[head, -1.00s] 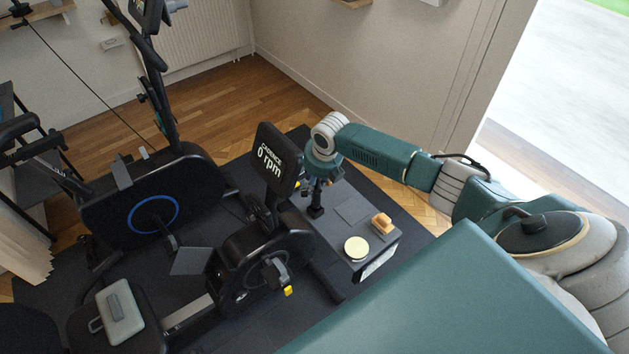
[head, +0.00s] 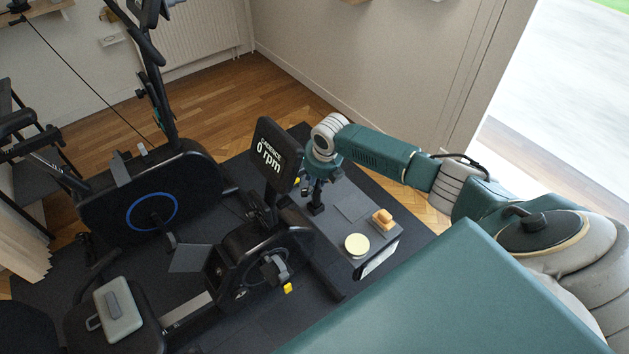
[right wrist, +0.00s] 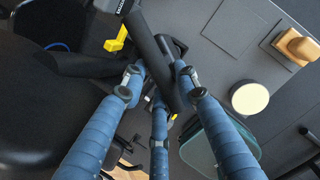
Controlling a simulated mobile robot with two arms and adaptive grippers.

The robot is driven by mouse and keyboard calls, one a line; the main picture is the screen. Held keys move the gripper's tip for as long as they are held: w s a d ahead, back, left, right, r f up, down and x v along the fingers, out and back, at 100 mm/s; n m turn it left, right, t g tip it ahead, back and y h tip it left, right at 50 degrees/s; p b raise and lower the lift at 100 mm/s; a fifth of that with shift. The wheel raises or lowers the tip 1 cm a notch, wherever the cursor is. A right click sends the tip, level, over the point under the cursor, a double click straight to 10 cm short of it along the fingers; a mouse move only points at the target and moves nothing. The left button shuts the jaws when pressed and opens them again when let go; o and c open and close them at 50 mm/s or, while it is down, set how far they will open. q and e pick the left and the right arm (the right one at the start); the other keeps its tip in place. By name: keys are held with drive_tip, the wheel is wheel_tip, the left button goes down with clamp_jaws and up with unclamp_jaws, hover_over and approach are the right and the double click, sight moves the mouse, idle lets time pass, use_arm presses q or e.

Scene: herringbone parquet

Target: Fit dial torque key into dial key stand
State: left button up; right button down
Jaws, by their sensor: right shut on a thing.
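My right gripper (right wrist: 157,82) has blue fingers closed around a long dark bar (right wrist: 152,48), which I take to be the dial torque key. The bar runs slantwise between the fingertips in the right wrist view; its dial is not clear. In the head view the right gripper (head: 320,178) points down over the far left end of the low dark table. A small black upright piece (head: 316,208) shows just below it there. I cannot tell whether this is the dial key stand or part of the key, nor whether the two touch. My left gripper is out of view.
The low dark table (head: 340,236) carries a cream disc (head: 357,245), an orange-tan block (head: 383,218) and a flat dark panel (head: 352,207). An exercise bike with a display (head: 272,158) stands close left of the gripper. A wall rises behind.

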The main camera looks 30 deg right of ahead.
drive_tip(key=shift+f+b, duration=0.65)
drive_tip(key=shift+f, duration=0.25)
drive_tip(key=c, duration=1.2)
unclamp_jaws()
drive_tip(key=shift+r, duration=0.1)
drive_tip(key=v, duration=1.2)
drive_tip(key=shift+s, duration=0.1)
